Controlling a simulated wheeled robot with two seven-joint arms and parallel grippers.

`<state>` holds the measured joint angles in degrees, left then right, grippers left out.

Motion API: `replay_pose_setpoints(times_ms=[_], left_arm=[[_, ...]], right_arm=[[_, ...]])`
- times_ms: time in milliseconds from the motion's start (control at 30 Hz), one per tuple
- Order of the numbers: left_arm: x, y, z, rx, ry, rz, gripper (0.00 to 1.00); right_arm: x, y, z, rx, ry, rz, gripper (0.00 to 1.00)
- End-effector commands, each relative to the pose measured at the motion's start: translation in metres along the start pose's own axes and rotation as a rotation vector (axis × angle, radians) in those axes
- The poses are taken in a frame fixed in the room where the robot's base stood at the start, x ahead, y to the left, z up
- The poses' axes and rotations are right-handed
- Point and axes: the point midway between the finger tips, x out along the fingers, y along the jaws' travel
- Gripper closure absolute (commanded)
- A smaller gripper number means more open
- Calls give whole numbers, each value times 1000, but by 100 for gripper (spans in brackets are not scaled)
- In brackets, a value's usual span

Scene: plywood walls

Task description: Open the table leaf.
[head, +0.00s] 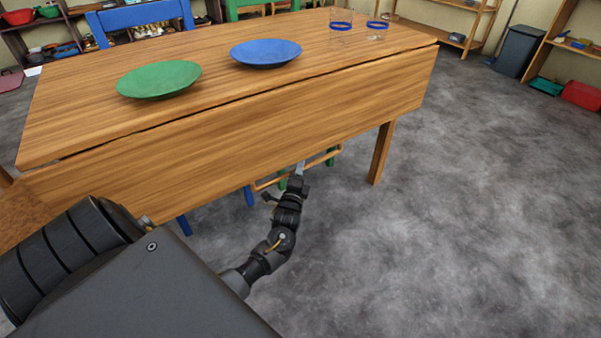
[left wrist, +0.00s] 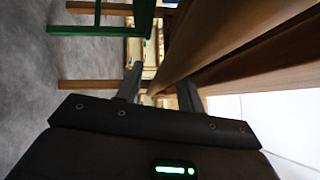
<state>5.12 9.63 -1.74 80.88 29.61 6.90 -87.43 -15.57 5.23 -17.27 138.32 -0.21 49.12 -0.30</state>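The wooden table (head: 220,85) has its near leaf (head: 270,125) hanging down, facing me. My left gripper (head: 297,173) is at the leaf's lower edge, around the middle of its length, with the fingertips partly hidden behind the leaf. In the left wrist view, the two fingers of my left gripper (left wrist: 160,88) stand apart. The leaf's wooden edge (left wrist: 225,50) runs from the upper right down to the space between them. I cannot tell whether either finger touches the leaf. My right gripper is in neither view.
A green plate (head: 158,79), a blue plate (head: 265,53) and two glasses (head: 341,28) stand on the tabletop. A table leg (head: 381,153) is right of my gripper. Blue and green chairs (head: 140,15) are behind the table. Grey floor (head: 470,220) is clear at right.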

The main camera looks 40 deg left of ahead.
Motion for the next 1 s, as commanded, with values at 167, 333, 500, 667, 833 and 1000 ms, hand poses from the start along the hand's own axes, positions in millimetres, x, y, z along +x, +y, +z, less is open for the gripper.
replay_pose_setpoints(times_ms=[167, 333, 500, 667, 833, 1000], left_arm=[[3, 0, 0, 0, 1, 0, 62], [3, 0, 0, 0, 1, 0, 65], [3, 0, 0, 0, 1, 0, 87], [3, 0, 0, 0, 1, 0, 100], [2, -1, -2, -1, 0, 0, 100], [1, -2, 1, -4, -2, 5, 100]], right_arm=[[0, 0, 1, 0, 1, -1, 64], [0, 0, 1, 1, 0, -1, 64], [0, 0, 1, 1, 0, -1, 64], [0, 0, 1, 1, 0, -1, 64], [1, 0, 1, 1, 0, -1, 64], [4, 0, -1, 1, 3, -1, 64]])
